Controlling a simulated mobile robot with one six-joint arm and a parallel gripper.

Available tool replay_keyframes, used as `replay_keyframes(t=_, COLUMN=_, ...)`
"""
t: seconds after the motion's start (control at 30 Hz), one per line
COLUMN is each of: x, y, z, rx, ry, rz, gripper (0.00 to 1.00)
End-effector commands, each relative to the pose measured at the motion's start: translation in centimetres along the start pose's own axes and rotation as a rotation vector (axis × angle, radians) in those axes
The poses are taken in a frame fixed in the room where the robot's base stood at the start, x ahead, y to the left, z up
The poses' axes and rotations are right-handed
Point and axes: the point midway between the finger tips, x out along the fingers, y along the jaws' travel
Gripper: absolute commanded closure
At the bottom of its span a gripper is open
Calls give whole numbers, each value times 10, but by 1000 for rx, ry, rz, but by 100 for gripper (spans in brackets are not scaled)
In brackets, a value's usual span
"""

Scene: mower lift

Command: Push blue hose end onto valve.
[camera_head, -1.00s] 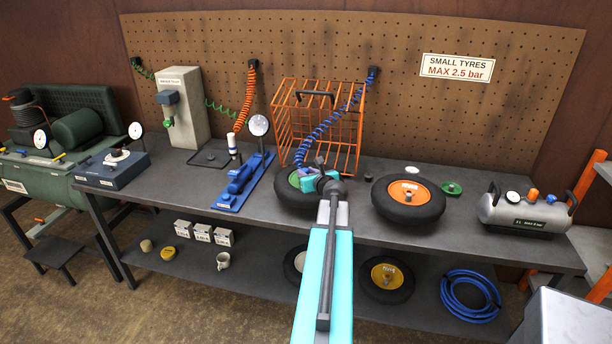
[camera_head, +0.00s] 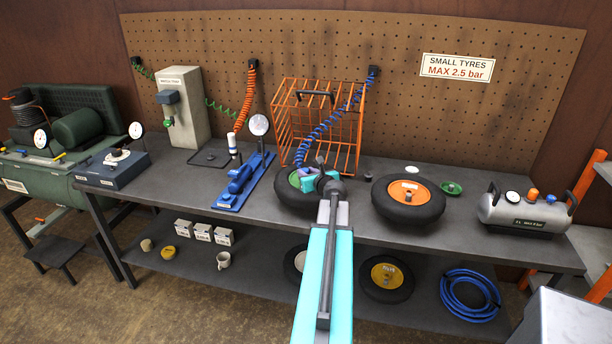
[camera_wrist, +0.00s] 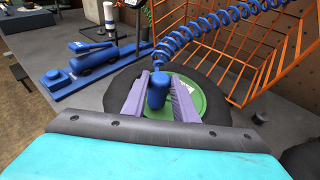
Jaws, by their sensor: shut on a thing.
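The blue coiled hose (camera_head: 318,138) runs from the pegboard down to the tyre with the green hub (camera_head: 287,193). In the wrist view my gripper (camera_wrist: 158,95) is shut on the blue hose end (camera_wrist: 157,90), a dark blue cylinder between the two purple fingers. The hose end is above the green hub (camera_wrist: 190,97) of that tyre. The valve cannot be made out; the hose end and fingers cover that part of the hub. I cannot tell whether the hose end touches the valve. My gripper (camera_head: 310,180) is partly hidden by my arm in the head view.
The orange wire cage (camera_head: 345,135) stands just behind the tyre. A blue foot pump (camera_head: 240,182) lies to the left. A tyre with an orange hub (camera_head: 408,202) lies to the right, and a grey air tank (camera_head: 525,215) stands further right.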

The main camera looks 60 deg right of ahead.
Motion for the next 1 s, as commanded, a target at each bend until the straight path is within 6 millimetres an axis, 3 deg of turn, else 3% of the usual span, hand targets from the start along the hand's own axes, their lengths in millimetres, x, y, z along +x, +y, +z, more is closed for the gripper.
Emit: replay_keyframes(t=1.0, x=4, y=0, z=-11, rx=0, ry=0, rz=0, gripper=100)
